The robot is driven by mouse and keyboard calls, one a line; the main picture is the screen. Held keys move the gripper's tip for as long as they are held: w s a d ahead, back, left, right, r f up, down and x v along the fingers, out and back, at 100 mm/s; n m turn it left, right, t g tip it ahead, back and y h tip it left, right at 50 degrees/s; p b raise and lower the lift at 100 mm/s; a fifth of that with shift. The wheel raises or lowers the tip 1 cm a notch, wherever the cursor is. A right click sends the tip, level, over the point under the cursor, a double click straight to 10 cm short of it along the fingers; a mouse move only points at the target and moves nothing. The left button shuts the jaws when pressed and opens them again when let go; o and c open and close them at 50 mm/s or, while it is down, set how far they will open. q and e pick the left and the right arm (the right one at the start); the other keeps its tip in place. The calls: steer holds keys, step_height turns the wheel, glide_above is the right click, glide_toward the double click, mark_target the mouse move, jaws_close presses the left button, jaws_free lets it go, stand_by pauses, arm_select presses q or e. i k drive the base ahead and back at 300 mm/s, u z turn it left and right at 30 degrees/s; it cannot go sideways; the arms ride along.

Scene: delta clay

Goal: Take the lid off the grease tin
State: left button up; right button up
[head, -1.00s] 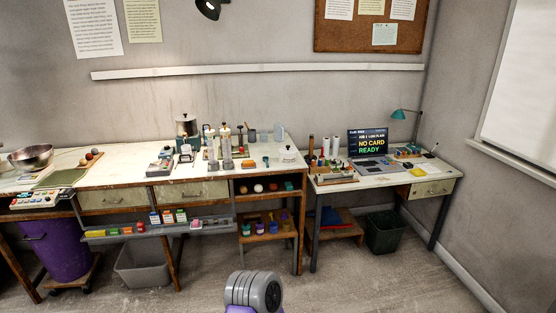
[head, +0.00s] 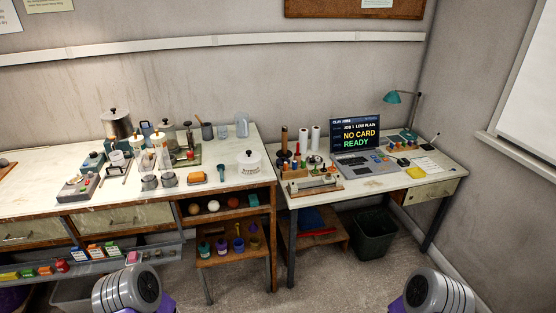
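A white round lidded tin (head: 249,163) with a dark knob on its lid stands upright near the right end of the long workbench (head: 232,195). Its lid appears to be on. I cannot tell for sure whether this is the grease tin; two small grey metal pots (head: 149,182) stand to its left on the same bench. Grey rounded parts of my two arms show at the bottom edge of the head view, well short of the bench. Neither gripper's fingers are in view.
A lower desk (head: 373,183) with a laptop (head: 357,140) stands to the right. Open shelves (head: 232,246) are below the bench; a dark bin (head: 375,236) is under the desk.

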mark_target(280, 161)
steer(key=z, duration=0.45)
steer(key=k, duration=0.6)
steer(key=z, duration=0.8)
steer(key=i, duration=1.35)
steer(key=u, duration=0.6)
steer(key=i, duration=1.35)
steer(key=u, duration=1.15)
